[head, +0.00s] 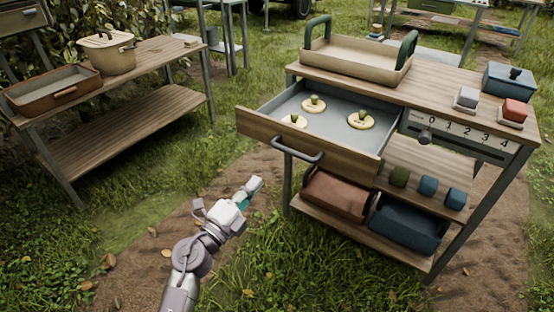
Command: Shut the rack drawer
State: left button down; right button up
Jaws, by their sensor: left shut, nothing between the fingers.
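The rack drawer (345,163) stands pulled out from the wooden rack (440,88), toward the front left. It has a wooden front, a dark bar handle (297,151) and a grey inside. Several round cream discs with small green tops (360,119) lie in it. My left gripper (254,187) is shut and empty, in front of the drawer and lower left of the handle in the picture, apart from it. My right gripper is not in view.
A tray with green handles (340,62) stands on the rack top. Brown (337,194) and blue bins (408,222) sit on the lower shelf. A wooden bench (125,118) with a pot (108,52) stands at left. Grass lies between.

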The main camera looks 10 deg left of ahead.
pick_arm(q)
jog(key=x, duration=1)
jog(key=shift+w+b, duration=0.15)
jog(key=shift+b, duration=0.25)
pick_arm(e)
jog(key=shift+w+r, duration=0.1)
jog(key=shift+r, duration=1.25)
